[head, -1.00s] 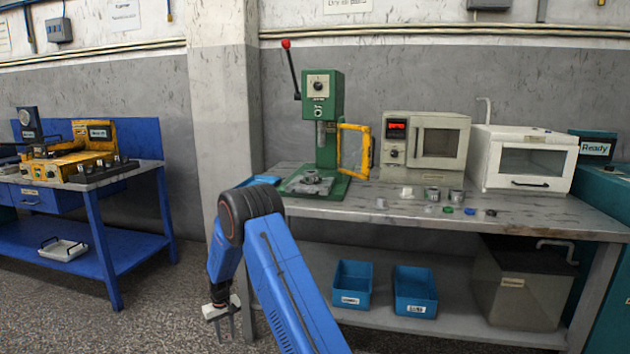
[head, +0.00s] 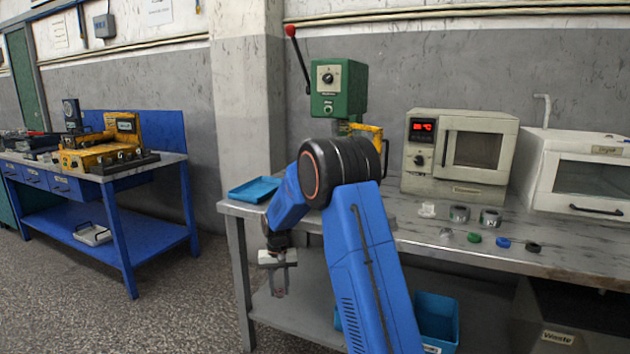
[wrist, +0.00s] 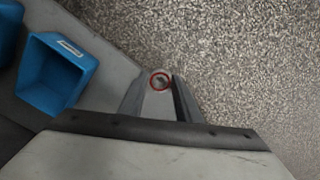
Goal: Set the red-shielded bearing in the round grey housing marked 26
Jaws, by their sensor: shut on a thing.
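My gripper (head: 279,292) hangs low in front of the bench's left end, fingers pointing down. In the wrist view my gripper (wrist: 160,88) is shut on the red-shielded bearing (wrist: 160,81), which shows as a small red ring between the fingertips, above the floor. Two round grey housings, a left one (head: 459,213) and a right one (head: 490,218), stand on the bench in front of the oven. I cannot read a 26 on either.
The grey bench (head: 420,235) also carries small green, blue and dark rings, a white block and a blue tray (head: 254,189). A beige oven (head: 460,150) and a white cabinet (head: 585,175) stand behind. Blue bins (wrist: 55,75) sit on the lower shelf. Floor is clear at left.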

